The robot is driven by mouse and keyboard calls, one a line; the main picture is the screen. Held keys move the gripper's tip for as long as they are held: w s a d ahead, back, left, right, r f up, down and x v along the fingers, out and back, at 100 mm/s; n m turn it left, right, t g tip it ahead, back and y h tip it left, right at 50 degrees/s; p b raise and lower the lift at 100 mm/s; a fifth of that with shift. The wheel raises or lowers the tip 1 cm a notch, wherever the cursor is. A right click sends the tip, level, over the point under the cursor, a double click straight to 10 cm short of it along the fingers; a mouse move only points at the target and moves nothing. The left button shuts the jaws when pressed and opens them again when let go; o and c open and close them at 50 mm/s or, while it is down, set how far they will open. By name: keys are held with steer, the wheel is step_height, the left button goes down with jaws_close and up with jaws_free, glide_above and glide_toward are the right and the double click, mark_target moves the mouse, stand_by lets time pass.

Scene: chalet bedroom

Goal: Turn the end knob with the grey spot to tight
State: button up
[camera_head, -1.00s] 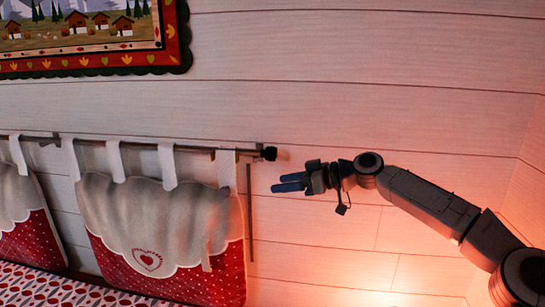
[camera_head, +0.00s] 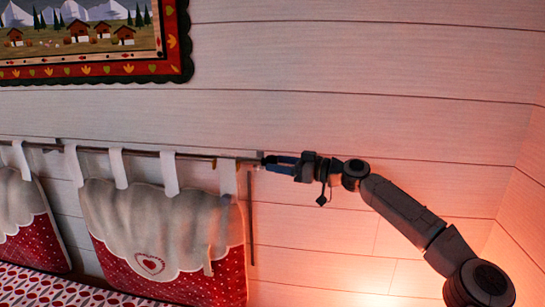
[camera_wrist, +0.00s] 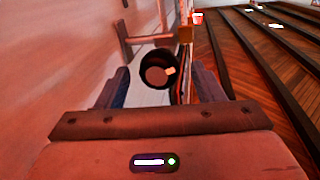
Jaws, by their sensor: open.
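The end knob (camera_wrist: 148,66) is a dark round cap seen end-on in the wrist view. A pale grey spot (camera_wrist: 170,71) shows on its face, right of centre. In the head view the knob (camera_head: 268,160) is a small dark shape at the right end of the curtain rod (camera_head: 200,156), partly hidden by my fingers. My gripper (camera_head: 280,164) is open at the rod's end, in line with it. In the wrist view my two fingers (camera_wrist: 160,86) stand to the left and right of the knob. I cannot tell whether either touches it.
The rod runs along the white plank wall (camera_head: 400,120), held by a bracket (camera_wrist: 150,40) behind the knob. Red and white cushions (camera_head: 165,240) hang from it by tabs. A framed picture (camera_head: 90,75) hangs above. The wall right of the rod is clear.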

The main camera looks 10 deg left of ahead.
steer(key=shift+w+a+p, duration=0.2)
steer(key=shift+a+p, duration=0.15)
steer(key=shift+a, duration=0.95)
steer(key=c, duration=1)
steer(key=shift+f+m+b, duration=0.1)
steer(key=shift+m+b, duration=0.4)
steer(key=shift+m, duration=0.3)
steer(key=m+h, duration=0.1)
steer(key=m, duration=0.1)
steer(key=shift+m+g, duration=0.4)
steer(key=o, duration=1)
